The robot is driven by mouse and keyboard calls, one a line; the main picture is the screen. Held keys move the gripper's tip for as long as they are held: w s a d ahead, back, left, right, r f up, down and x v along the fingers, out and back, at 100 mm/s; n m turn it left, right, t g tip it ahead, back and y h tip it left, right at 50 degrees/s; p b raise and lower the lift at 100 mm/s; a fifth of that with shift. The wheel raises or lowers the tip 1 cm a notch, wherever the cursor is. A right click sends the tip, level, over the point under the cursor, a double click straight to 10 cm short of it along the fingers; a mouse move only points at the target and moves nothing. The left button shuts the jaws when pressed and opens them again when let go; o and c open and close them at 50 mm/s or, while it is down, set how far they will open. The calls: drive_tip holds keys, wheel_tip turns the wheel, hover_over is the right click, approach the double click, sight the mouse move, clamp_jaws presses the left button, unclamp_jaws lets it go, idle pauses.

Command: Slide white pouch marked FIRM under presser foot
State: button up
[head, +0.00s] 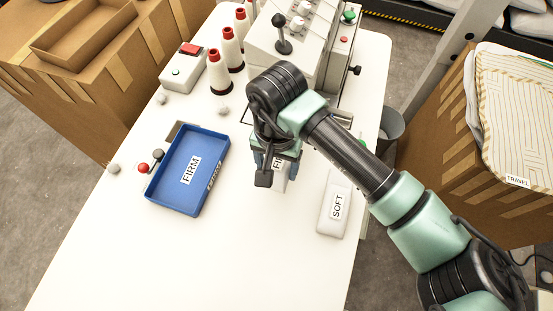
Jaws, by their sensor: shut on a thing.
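A white pouch (279,169) with a partly hidden label reading "FI..." shows just below my gripper (271,178). My gripper is shut on this pouch, above the middle of the white table. My arm hides much of the pouch and the fingers. The sewing machine (283,62), a pale grey body with knobs and a black ball lever, stands behind my gripper at the back of the table. Its presser foot is hidden behind my arm. I cannot tell how far the pouch is from it.
A blue tray marked FIRM (168,198) lies left of my gripper. A white pouch marked SOFT (336,205) lies to the right. Thread cones (230,51) and a switch box (184,68) stand at the back left. The front table (230,265) is clear.

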drive_tip(key=shift+f+b, duration=1.2)
drive_tip(key=shift+f, duration=1.35)
drive_tip(key=shift+w+d+f+b, duration=0.1)
drive_tip(key=shift+w+d+b, duration=0.2)
drive_tip(key=shift+w+b, duration=0.45)
drive_tip(key=shift+w+d+r+b, duration=0.1)
drive_tip(key=shift+w+d+b, duration=0.25)
drive_tip(key=shift+w, duration=0.55)
drive_tip(key=shift+w+d+f+b, duration=0.1)
drive_tip(key=shift+w+d+b, duration=0.1)
drive_tip(key=shift+w+b, duration=0.55)
drive_tip(key=shift+w+d, duration=0.15)
drive_tip(key=shift+w, duration=0.55)
drive_tip(key=shift+f+b, duration=0.1)
drive_tip(key=shift+b, duration=0.7)
drive_tip(key=o, duration=1.3)
drive_tip(key=shift+s+a+r+p, duration=0.1)
drive_tip(key=shift+s+r+p, duration=0.2)
drive_tip(key=shift+r+p, duration=0.5)
drive_tip(key=shift+s+a+r+p, duration=0.1)
drive_tip(key=shift+s+r+p, duration=0.3)
drive_tip(key=shift+r, duration=0.8)
drive_tip(key=shift+s+a+r+p, duration=0.1)
drive_tip(key=shift+s+r+p, duration=0.15)
drive_tip(key=shift+r+p, duration=0.6)
